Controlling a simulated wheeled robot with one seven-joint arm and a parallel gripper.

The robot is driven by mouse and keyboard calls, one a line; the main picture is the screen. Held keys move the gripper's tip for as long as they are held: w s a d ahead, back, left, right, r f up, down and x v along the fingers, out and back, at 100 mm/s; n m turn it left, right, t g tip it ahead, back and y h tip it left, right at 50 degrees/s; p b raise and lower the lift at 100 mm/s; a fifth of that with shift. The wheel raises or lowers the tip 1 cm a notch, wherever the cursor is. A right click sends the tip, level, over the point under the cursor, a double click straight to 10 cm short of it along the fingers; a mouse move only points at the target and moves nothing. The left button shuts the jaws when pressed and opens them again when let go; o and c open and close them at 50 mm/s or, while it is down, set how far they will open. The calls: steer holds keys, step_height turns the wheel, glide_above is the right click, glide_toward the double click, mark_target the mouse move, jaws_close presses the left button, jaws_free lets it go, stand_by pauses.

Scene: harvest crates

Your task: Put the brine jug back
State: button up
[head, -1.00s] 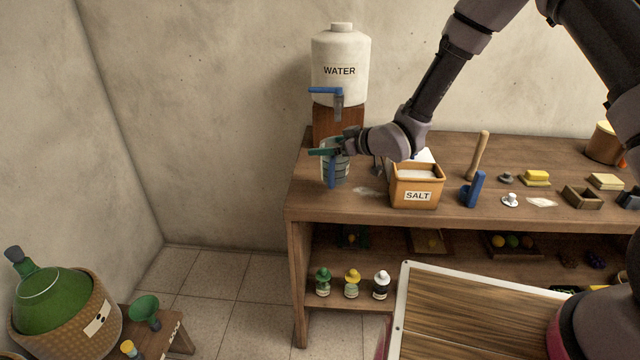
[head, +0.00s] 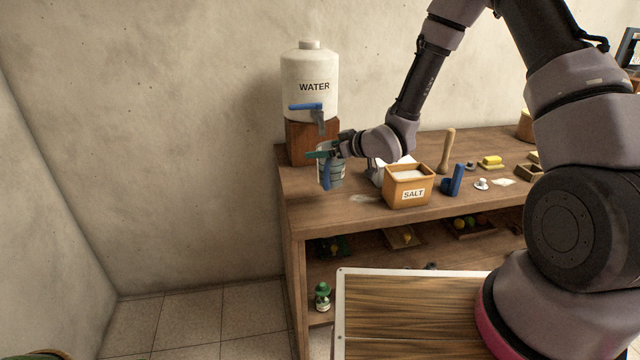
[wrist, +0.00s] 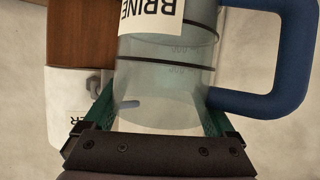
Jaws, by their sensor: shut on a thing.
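The brine jug (head: 333,174) is a clear, bluish jug with a blue handle, over the left end of the wooden table, in front of the water tank's stand. My gripper (head: 325,151) is shut on it near its top. In the wrist view the jug (wrist: 160,75) fills the middle, between my green fingers (wrist: 160,120), with a white BRINE label, dark bands and the blue handle to the right. I cannot tell whether the jug's base touches the table. How much liquid it holds is unclear.
The white water tank (head: 310,90) with a blue tap stands on a wooden block (head: 300,145) just behind the jug. The salt box (head: 408,188), a blue scoop (head: 453,181) and a wooden pestle (head: 447,150) are to the right. The table's front left corner (head: 300,228) is clear.

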steer(key=shift+f, duration=3.35)
steer(key=o, duration=1.6)
steer(key=shift+f, duration=0.15)
steer(key=shift+c, duration=0.2)
steer(key=shift+r, duration=0.2)
steer(key=v, duration=1.2)
steer(key=w+d+r+m+t+h, duration=0.1)
steer(key=w+d+r+m+h, duration=0.4)
steer(key=d+r, duration=0.55)
steer(key=s+d+r+m+h, duration=0.2)
steer(key=s+d+r+h, duration=0.2)
steer(key=d+r, duration=0.4)
steer(key=s+d+r+m+g, duration=0.1)
steer(key=s+r+m, duration=0.3)
steer(key=s+r, duration=0.3)
steer(key=s+r+m+g, duration=0.1)
steer(key=s+r+m, duration=0.3)
steer(key=s, duration=1)
step_height(320, 180, up, 3)
steer(key=shift+s+d+r, duration=0.15)
steer(key=shift+s+d, duration=0.2)
steer(key=shift+d, duration=0.05)
